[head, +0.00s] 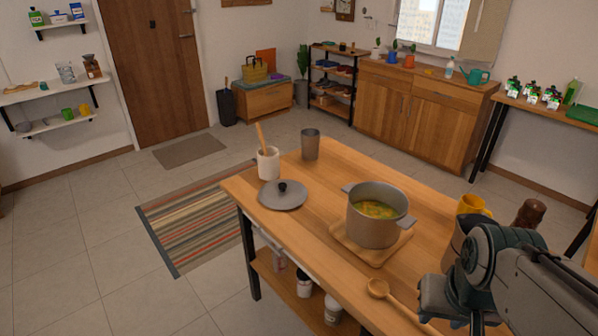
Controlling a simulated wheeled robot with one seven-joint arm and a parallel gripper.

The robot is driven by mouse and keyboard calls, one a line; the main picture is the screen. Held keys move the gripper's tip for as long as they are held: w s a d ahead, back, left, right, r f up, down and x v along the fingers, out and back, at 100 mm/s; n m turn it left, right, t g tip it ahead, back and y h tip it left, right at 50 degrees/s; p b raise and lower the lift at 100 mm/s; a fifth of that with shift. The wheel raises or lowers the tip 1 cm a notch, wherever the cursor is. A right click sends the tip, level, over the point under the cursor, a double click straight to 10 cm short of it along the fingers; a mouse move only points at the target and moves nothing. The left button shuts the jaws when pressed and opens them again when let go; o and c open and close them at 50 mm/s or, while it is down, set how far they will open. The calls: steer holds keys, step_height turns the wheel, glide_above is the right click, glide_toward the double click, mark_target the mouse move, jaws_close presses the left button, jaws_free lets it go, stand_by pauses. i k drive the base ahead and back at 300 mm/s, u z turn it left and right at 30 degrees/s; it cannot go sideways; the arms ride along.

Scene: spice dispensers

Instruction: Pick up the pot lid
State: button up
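The pot lid (284,199) is a flat grey disc with a black knob. It lies on the left part of the wooden table, apart from the pot. The grey pot (373,228) stands uncovered on a wooden board (350,250), with yellow-green food inside. My arm comes in from the lower right, and my gripper (452,312) is low at the front right of the table. It is far from the lid, with the pot between them. Its fingers are small and partly hidden by the arm, so I cannot tell whether they are open.
A white crock (268,163) with a wooden utensil stands just behind the lid. A grey cup (310,145) is behind it to the right. A wooden spoon (379,289) lies in front of the pot. A yellow mug (470,205) and a dark brown mill (530,214) stand at right.

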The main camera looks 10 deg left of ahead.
mark_target(278, 194)
steer(key=u, duration=1.8)
steer(key=i, duration=2.3)
steer(key=z, duration=3.45)
